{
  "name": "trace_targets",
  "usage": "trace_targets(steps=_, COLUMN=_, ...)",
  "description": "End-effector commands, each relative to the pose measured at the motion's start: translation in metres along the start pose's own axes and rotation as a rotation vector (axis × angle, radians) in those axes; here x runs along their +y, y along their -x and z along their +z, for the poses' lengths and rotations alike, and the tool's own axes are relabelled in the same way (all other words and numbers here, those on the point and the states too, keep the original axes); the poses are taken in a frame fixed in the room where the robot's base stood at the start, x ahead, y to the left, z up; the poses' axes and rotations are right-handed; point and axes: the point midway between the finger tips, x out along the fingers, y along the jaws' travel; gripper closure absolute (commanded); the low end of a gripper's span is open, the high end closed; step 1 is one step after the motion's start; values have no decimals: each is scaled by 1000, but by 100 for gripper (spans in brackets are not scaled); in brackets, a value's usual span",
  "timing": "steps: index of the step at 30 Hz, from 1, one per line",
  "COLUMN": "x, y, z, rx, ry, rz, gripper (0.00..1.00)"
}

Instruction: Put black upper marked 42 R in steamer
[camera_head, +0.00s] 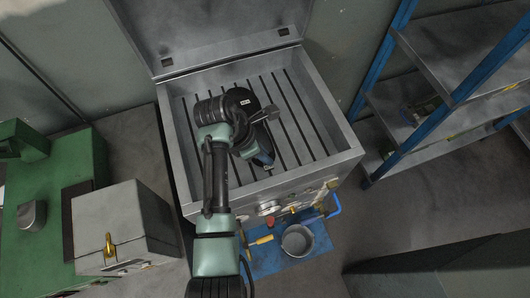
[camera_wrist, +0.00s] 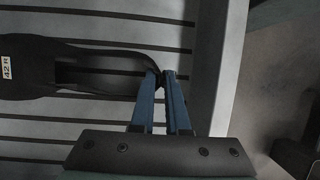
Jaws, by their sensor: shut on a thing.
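The black upper (camera_wrist: 28,88) with a label reading 42 R lies over the slatted floor inside the open steamer. In the head view the black upper (camera_head: 241,101) shows partly behind my arm, with its small label facing up. My gripper (camera_wrist: 162,76) is shut on the right end of the upper in the wrist view. In the head view my gripper (camera_head: 264,158) is inside the steamer, partly hidden by my wrist. The steamer (camera_head: 180,150) is a grey metal box with its lid (camera_head: 215,35) raised at the back. I cannot tell whether the upper rests fully on the slats.
The steamer's wall (camera_wrist: 228,70) stands close to the right of my gripper. A blue mat (camera_head: 262,262) with a metal pot (camera_head: 297,240) lies in front. Shelving with blue posts (camera_head: 385,55) stands right. A grey box (camera_head: 120,222) and a green machine (camera_head: 55,185) stand left.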

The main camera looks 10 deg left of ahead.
Motion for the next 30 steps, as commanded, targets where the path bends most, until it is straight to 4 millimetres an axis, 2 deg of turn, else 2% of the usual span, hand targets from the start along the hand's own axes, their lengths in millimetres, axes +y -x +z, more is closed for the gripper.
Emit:
trace_targets(steps=2, x=0, y=-2, z=-1, rx=0, ry=0, rz=0, gripper=100)
trace_targets(steps=3, x=0, y=-2, z=-1, rx=0, ry=0, rz=0, gripper=82)
trace_targets(steps=7, x=0, y=-2, z=-1, rx=0, ry=0, rz=0, gripper=58)
trace_targets(steps=16, x=0, y=-1, z=0, rx=0, ry=0, rz=0, gripper=57)
trace_targets(steps=20, x=1, y=8, z=0, rx=-1, ry=0, rz=1, gripper=57)
trace_targets(steps=23, x=1, y=25, z=0, rx=-1, ry=0, rz=4, gripper=57)
trace_targets(steps=30, x=1, y=77, z=1, rx=-1, ry=-2, rz=5, gripper=57)
